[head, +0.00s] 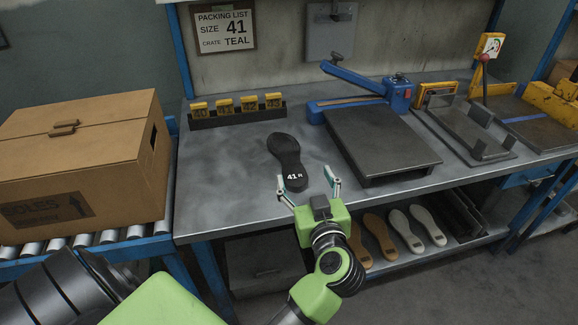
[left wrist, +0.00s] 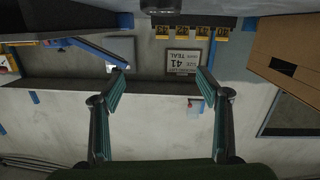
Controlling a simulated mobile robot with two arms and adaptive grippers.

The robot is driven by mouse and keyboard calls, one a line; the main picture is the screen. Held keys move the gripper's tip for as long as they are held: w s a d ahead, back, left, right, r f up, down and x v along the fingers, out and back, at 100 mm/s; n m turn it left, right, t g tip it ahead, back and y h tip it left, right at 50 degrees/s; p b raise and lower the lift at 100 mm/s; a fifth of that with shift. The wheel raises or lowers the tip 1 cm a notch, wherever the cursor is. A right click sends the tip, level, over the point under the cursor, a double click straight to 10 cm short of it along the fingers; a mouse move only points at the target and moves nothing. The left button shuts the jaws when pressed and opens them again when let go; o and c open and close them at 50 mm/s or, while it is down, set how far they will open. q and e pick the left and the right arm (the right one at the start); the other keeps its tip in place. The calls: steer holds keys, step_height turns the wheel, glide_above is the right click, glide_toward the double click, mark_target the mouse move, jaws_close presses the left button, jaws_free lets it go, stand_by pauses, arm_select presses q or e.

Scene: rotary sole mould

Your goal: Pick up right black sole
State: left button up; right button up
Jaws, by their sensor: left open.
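One black sole (head: 286,152), marked "41 R" near its lower end, lies flat on the grey workbench (head: 225,205) in the head view. No contact with the sole shows. In the left wrist view the open fingers (left wrist: 160,75) frame the wall, seen upside down. My right gripper is not in view.
A cardboard box (head: 85,160) stands on a roller conveyor at left. A numbered rack (head: 238,112) and a blue-handled press (head: 385,145) stand on the bench. A packing list (head: 224,30) reads size 41, crate teal. Brown and white soles (head: 405,230) lie on the lower shelf.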

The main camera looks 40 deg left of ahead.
mark_target(296, 177)
arm_select(q)
steer(key=w+a+f, duration=0.1)
steer(key=f, duration=0.1)
steer(key=w+a+f+g+h, duration=0.1)
steer(key=a+f, duration=0.1)
steer(key=w+a+f+g+h+b, duration=0.1)
steer(key=f, duration=0.1)
steer(key=shift+w+a+f+m, duration=0.2)
steer(key=shift+f+m, duration=0.1)
steer(key=shift+m, duration=0.1)
steer(key=x, duration=0.5)
steer(key=shift+w+d+f, duration=0.15)
steer(key=shift+w+f, duration=0.2)
steer(key=shift+r, duration=0.1)
steer(key=c, duration=1.3)
